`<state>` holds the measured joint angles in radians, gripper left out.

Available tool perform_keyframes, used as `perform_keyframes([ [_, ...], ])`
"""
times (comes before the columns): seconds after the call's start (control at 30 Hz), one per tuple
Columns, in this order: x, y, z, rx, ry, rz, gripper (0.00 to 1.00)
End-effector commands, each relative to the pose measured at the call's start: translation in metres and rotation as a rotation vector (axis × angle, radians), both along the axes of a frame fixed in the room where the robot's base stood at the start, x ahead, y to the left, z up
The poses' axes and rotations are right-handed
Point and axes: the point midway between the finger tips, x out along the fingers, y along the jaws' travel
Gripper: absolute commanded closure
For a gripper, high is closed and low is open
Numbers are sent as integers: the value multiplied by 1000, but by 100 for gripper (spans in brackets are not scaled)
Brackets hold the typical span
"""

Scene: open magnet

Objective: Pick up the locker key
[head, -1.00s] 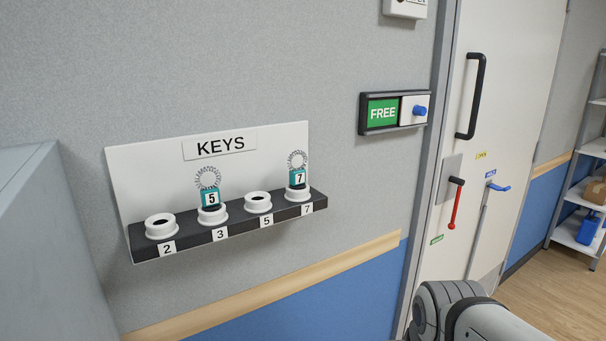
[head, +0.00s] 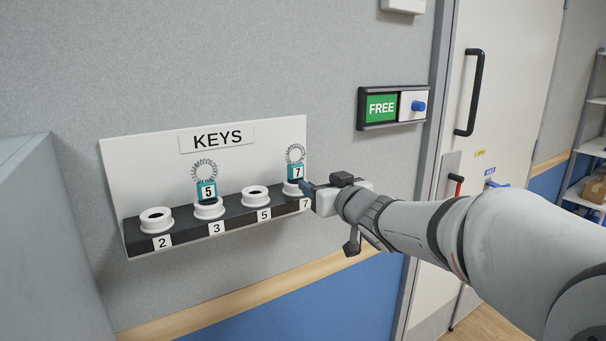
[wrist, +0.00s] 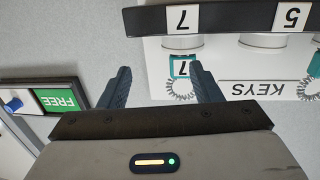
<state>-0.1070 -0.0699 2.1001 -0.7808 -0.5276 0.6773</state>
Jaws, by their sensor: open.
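Two teal key tags with coiled rings stand in white cups on the key rack (head: 140,165). The tag numbered 7 (head: 295,172) is in the cup labelled 7, and the tag numbered 5 (head: 206,190) is in the cup labelled 3. My gripper (head: 308,187) is open and empty at the rack's right end, close to the 7 tag. In the wrist view, where the rack appears upside down, the 7 tag (wrist: 181,68) shows between the fingertips of my gripper (wrist: 160,68), nearer the right finger. I cannot tell whether they touch. No tag reads "locker".
The cups labelled 2 (head: 156,220) and 5 (head: 256,195) are empty. A FREE sign with a blue knob (head: 392,107) is on the wall above my arm. A door with a black handle (head: 470,92) is at right. A grey cabinet (head: 50,240) stands at left.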

Motion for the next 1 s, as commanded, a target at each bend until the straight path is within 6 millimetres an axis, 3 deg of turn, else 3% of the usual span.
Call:
perform_keyframes([
  [0.1, 2, 19, 7, 28, -39, 90, 42],
  [0.27, 11, 33, 11, 38, -50, 126, 42],
  [0.63, 51, 61, 14, 38, -49, 125, 42],
  [0.8, 64, 70, 14, 38, -51, 123, 42],
  [1.0, 65, 70, 14, 38, -51, 122, 42],
])
